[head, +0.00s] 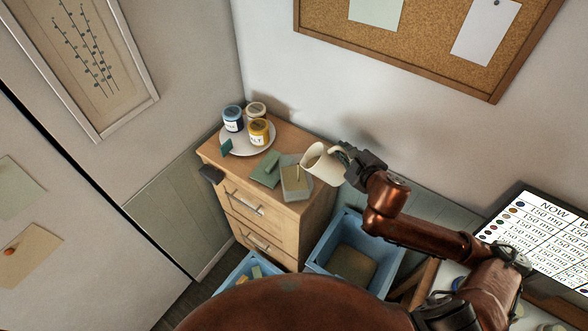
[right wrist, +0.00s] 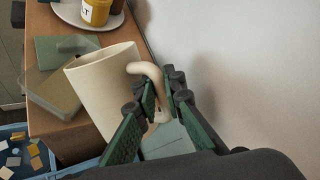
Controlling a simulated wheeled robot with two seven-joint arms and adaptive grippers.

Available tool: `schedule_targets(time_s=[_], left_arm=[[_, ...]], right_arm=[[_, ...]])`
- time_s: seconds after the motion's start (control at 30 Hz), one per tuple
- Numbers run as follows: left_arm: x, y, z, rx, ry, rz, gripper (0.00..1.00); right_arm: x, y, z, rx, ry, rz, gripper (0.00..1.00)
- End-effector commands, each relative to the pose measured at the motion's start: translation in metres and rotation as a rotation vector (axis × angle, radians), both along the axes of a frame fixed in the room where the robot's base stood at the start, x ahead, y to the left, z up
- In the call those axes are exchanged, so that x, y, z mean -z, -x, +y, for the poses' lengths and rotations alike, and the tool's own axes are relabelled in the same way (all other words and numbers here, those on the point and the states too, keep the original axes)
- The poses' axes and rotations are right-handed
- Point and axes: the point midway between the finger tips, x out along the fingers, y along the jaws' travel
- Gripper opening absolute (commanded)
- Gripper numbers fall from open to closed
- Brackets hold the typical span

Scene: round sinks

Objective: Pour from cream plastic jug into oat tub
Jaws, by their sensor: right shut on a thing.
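The cream plastic jug (head: 322,166) is held by its handle in my right gripper (head: 349,158), above the right front part of the wooden cabinet. It leans to the left, its mouth toward a grey-green box-like tub (head: 296,184), which I take as the oat tub. In the right wrist view the jug (right wrist: 106,88) is large, and the fingers of my right gripper (right wrist: 160,100) close on its curved handle. The tub (right wrist: 52,98) shows there left of the jug, partly hidden by it. The jug's contents cannot be made out. My left gripper is not in view.
A round plate (head: 236,146) with blue, white and yellow jars stands at the cabinet's back. A green block (head: 272,161) lies on a green flat piece beside the tub. Blue bins (head: 350,235) stand below. The wall is close behind my right gripper.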

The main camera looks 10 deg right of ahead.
Motion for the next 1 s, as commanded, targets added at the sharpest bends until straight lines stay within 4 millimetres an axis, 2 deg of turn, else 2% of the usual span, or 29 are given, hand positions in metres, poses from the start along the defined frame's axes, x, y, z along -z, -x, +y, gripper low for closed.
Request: schedule_targets(time_s=[1.0], left_arm=[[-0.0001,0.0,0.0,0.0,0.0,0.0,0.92]], right_arm=[[-0.0066,-0.0015,0.0033,-0.001,0.038,0.009,0.0]])
